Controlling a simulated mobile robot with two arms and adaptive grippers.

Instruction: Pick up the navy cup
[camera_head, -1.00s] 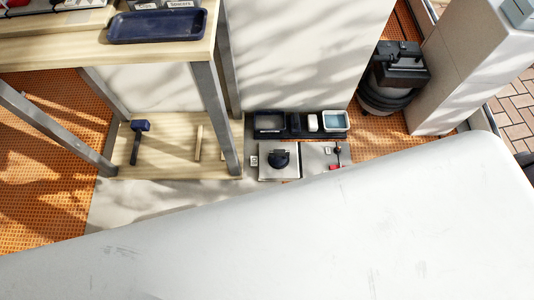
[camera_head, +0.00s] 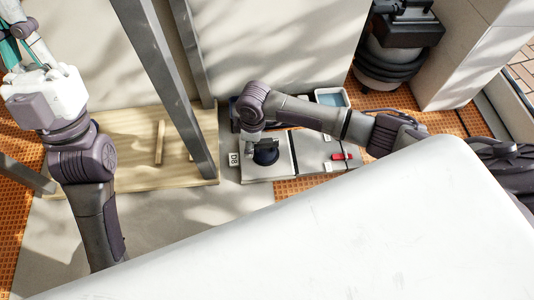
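The navy cup (camera_head: 266,156) looks like a dark round suction cup with a black bar handle. It sits on a light grey tile (camera_head: 283,166) on the floor, in the middle of the view. My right arm reaches in from the right and bends down beside the cup. My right gripper (camera_head: 250,147) is at the cup's left side and partly covers it. Its fingers are too small to tell open from shut, and I cannot tell whether it touches the cup. My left gripper (camera_head: 18,30) is at the upper left edge, far from the cup and partly out of view.
A "D8" tag (camera_head: 234,159) lies left of the tile. A second grey tile (camera_head: 311,155) and a red-ended tool (camera_head: 342,157) are to the right. A blue-filled tray (camera_head: 332,97) is behind my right arm. A steel table leg (camera_head: 166,82) and wooden shelf (camera_head: 205,165) stand left.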

